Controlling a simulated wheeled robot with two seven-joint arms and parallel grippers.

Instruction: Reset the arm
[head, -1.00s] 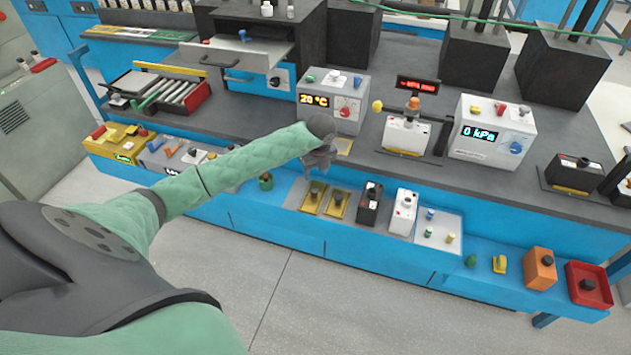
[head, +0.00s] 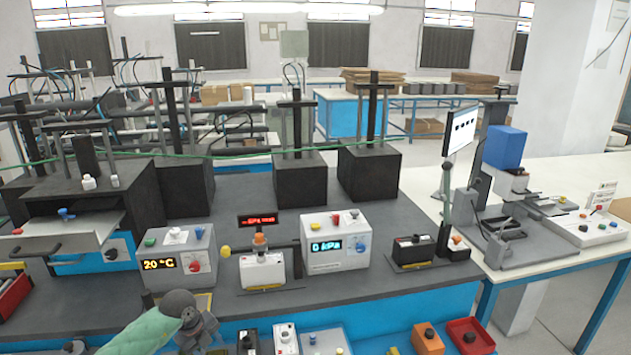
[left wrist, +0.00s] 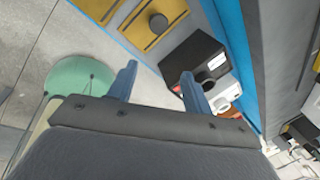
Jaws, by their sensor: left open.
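My left arm, in a green sleeve, comes in at the bottom left of the head view, and its gripper (head: 200,332) hangs at the front edge of the bench. In the left wrist view the two blue fingers of this gripper (left wrist: 158,85) stand apart with nothing between them. Beyond the fingers are a black battery block (left wrist: 193,66) and a yellow plate with a dark knob (left wrist: 155,25). My right gripper is in neither view.
The grey bench (head: 240,295) carries a 20 °C box (head: 180,258), a white device (head: 262,271) and a 0 kPa box (head: 336,243). In front stand a white block (head: 285,339), an orange block (head: 427,340) and a red tray (head: 484,347). A white table (head: 560,241) stands right.

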